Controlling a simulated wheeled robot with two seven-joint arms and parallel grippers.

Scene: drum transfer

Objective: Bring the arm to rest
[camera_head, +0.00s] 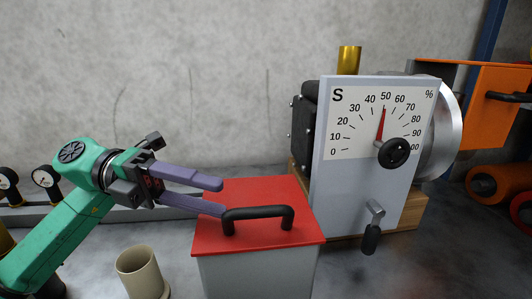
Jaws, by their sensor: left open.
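My left gripper (217,197) is at the end of the green arm that comes in from the left. Its two purple fingers are apart and point right, with nothing seen between them. The fingertips are at the left edge of a red lid, close to its black handle (258,219). I cannot tell whether they touch the lid or handle. The red lid (265,190) sits on a grey box (262,275). My right gripper does not show.
A grey dial panel (365,190) with a red needle near 50, a black knob (394,152) and a crank (371,238) stands right of the box. A beige cup (140,272) stands below the left arm. Gauges (46,177) are at far left. Orange equipment (490,100) stands at right.

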